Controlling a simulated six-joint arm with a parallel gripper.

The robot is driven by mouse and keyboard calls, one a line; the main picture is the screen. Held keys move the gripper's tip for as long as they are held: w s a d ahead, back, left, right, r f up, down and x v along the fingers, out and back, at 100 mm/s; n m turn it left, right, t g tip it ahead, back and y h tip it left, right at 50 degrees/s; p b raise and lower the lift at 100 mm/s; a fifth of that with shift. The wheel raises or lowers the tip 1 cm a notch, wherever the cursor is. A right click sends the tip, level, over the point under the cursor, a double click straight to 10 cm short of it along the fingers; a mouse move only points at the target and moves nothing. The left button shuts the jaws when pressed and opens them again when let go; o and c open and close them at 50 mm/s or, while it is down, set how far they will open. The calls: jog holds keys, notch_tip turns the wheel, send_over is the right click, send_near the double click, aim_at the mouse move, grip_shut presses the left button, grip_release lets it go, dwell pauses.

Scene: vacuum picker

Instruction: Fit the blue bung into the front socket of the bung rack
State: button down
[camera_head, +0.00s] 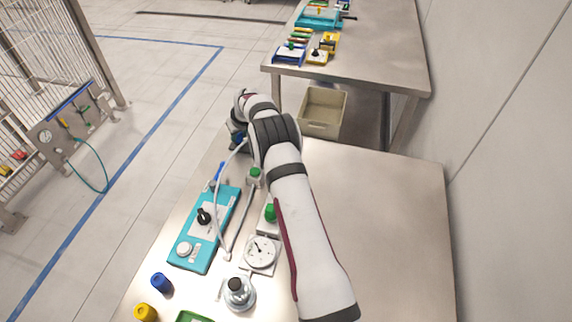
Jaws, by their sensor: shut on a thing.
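My gripper (238,136) is at the far left edge of the steel table, partly hidden by my own arm. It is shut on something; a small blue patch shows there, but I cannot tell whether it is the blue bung. A blue cylinder (161,283) stands near the table's front left, well apart from my gripper, beside a yellow one (145,312). I cannot tell whether these are bungs. I cannot make out the bung rack or its front socket; my arm covers part of the table.
A teal box (205,230) with a black knob, a round gauge (261,252), a black-topped glass flask (239,292) and a pale tube (219,215) crowd the left side. Green-topped items (255,174) stand by my arm. The table's right side (390,230) is clear. A beige bin (322,112) lies beyond.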

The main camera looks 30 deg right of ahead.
jog(key=shift+f, duration=0.15)
jog(key=c, duration=0.5)
grip_release()
jog(key=shift+c, duration=0.2)
jog(key=v, duration=0.6)
